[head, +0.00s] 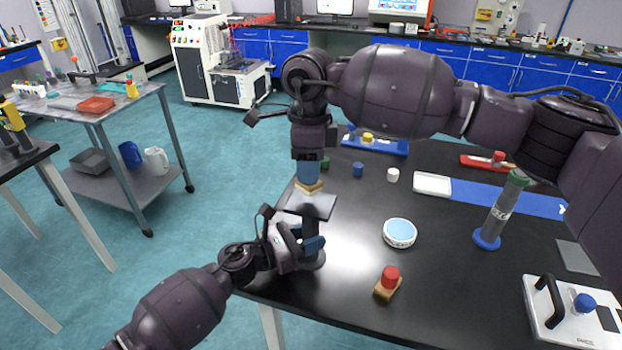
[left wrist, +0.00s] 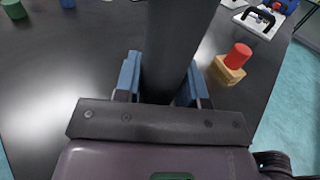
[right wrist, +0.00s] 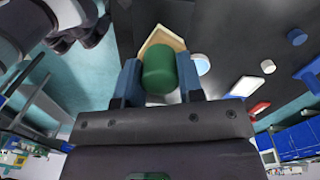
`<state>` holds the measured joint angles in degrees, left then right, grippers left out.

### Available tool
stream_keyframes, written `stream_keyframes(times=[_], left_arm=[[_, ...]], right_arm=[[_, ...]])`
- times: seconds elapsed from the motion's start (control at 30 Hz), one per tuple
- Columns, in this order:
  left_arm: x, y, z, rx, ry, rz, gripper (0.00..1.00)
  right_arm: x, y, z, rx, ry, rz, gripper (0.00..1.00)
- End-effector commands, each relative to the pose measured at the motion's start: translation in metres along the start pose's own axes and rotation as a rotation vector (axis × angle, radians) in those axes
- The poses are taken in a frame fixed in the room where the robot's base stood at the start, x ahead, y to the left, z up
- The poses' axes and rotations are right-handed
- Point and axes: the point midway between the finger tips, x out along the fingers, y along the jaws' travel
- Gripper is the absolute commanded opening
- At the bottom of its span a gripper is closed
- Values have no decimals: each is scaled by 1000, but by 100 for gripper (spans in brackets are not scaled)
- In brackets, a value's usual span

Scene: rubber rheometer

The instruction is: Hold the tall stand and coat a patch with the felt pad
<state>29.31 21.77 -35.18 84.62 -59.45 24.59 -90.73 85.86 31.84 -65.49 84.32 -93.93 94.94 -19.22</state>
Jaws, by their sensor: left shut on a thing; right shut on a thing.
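The tall stand has a flat dark top plate (head: 318,208) on a dark column (left wrist: 175,50), near the table's left edge. My left gripper (head: 308,245) is shut on the column below the plate, with a blue finger on either side. My right gripper (right wrist: 160,85) is shut on the green handle (right wrist: 159,72) of a felt pad. The pad's pale wooden base (head: 309,187) points down at the far part of the plate in the head view. I cannot tell whether it touches the plate.
A red-handled pad (head: 387,285) and a round blue-and-white tin (head: 400,233) stand on the black table (head: 345,285). A clear cylinder with a green top (head: 505,208) and a white plate with a black handle (head: 560,325) are to the right. My right arm crosses above the table.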

Motion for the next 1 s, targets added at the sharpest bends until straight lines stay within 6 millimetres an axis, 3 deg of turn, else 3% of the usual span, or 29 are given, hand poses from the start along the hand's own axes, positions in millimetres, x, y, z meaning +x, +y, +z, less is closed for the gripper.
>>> stream_keyframes(times=[0.2, 0.37, 1.0], left_arm=[[0, 0, 0, 0, 1, 0, 0], [0, 0, 0, 0, 1, 0, 0], [0, 0, 0, 0, 0, 0, 0]], right_arm=[[-40, -3, 26, -3, -1, -4, 16], [-50, -4, 32, -1, -1, -2, 16], [2, -6, 32, -1, 0, 0, 16]])
